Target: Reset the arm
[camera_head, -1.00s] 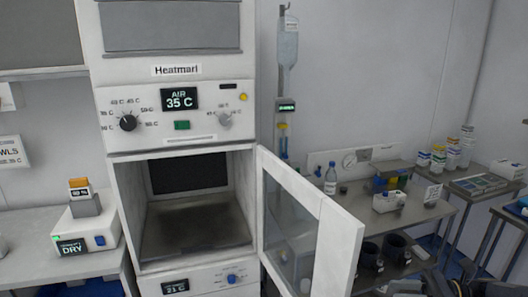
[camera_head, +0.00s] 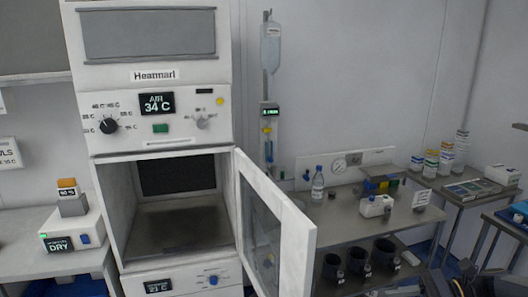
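No gripper can be made out in the head view. Dark grey parts (camera_head: 462,284) at the bottom right corner look like a piece of my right arm; its gripper is out of the picture. My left arm does not show. The white warming cabinet (camera_head: 222,120) stands at the left, with an air display (camera_head: 157,103) reading 34 C. Its glass door (camera_head: 301,255) hangs open to the right, and the chamber (camera_head: 180,225) looks empty.
A steel table (camera_head: 345,215) at the right holds a bottle (camera_head: 317,184) and a white box (camera_head: 375,206); dark cups (camera_head: 357,258) stand below. A side table (camera_head: 470,189) bears several small bottles. A white device (camera_head: 72,228) sits on the left counter. The open door juts forward.

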